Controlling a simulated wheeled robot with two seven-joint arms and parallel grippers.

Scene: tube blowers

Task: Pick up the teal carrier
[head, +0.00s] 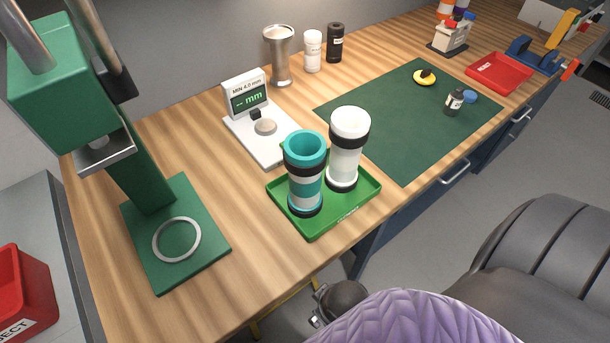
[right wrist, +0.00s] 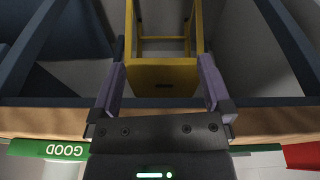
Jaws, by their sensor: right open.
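The teal carrier (head: 306,149) is an upright cylinder with a teal rim, dark bands and a pale middle section. It stands in the left part of a green tray (head: 313,232) on the wooden bench. A white carrier (head: 347,148) with dark bands stands upright beside it on the right. My right gripper (right wrist: 160,78) shows only in the right wrist view. Its two purple-grey fingers are apart with nothing held between them. The carrier does not show in that view. My left gripper is in neither view.
A green press (head: 160,195) stands left of the tray. A white gauge (head: 262,135) sits behind it. A green mat (head: 400,120) lies to the right. In the right wrist view, a yellow frame (right wrist: 165,75) shows beyond the fingers, with the bench edge (right wrist: 265,122) below.

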